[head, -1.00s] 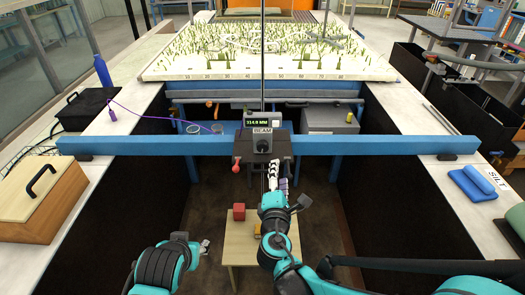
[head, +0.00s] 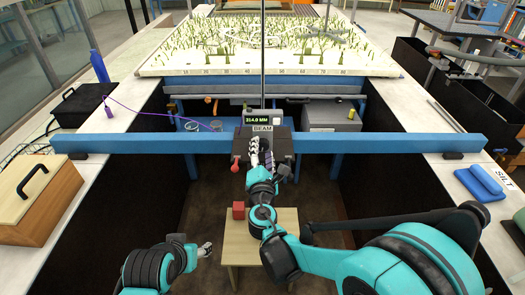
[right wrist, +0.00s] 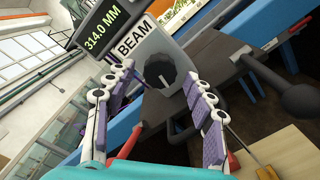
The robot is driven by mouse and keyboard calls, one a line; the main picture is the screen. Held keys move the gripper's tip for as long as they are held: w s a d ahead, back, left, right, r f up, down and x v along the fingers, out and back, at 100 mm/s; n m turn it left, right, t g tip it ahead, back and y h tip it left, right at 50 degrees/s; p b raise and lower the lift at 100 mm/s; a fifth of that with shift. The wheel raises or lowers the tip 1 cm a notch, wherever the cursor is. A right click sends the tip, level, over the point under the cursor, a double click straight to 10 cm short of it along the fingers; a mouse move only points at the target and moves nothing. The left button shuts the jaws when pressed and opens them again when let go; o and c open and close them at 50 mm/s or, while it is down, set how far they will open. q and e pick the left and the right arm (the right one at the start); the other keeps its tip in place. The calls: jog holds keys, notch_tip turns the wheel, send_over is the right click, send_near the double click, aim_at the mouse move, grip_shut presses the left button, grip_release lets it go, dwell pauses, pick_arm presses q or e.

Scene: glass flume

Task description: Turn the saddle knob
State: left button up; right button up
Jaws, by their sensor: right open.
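The saddle knob (right wrist: 160,72) is a dark round knob with a pale line on its face, on the grey saddle below the BEAM label. In the head view the knob (head: 264,145) is partly hidden by my right gripper (head: 260,156). In the right wrist view my right gripper (right wrist: 158,76) is open, with one white and purple finger on each side of the knob in the picture. I cannot tell whether they touch it. The display (head: 257,120) above reads 314.0 MM. My left gripper (head: 206,249) is low at the left, away from the saddle; its jaws are unclear.
The saddle sits on a blue beam (head: 380,144) spanning the flume. A red ball-ended lever (head: 235,168) hangs at its left. A dark ball-ended lever (right wrist: 298,100) shows in the wrist view. Below, a small wooden table (head: 238,250) carries a red block (head: 239,209).

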jog(key=shift+w, duration=0.55)
jog(key=shift+c, duration=0.4)
jog(key=c, duration=1.1)
jog(key=o, duration=1.2)
